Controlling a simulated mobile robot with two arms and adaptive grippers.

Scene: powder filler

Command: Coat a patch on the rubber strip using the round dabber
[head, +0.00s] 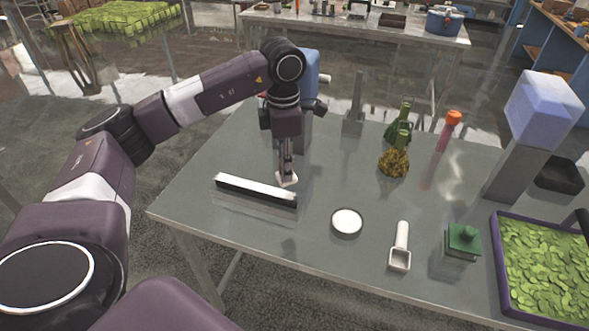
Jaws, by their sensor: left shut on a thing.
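The rubber strip (255,190) looks like a long black bar with a pale top face, lying at a slant on the left part of the grey table. My left gripper (286,170) points down just behind the strip's right end. It is shut on a small pale thing (288,180), which seems to be the round dabber; the fingers hide most of it. I cannot tell whether it touches the table or the strip. A shallow round dish of white powder (347,221) stands to the right of the strip. My right gripper is out of view.
The table between strip and dish is clear.

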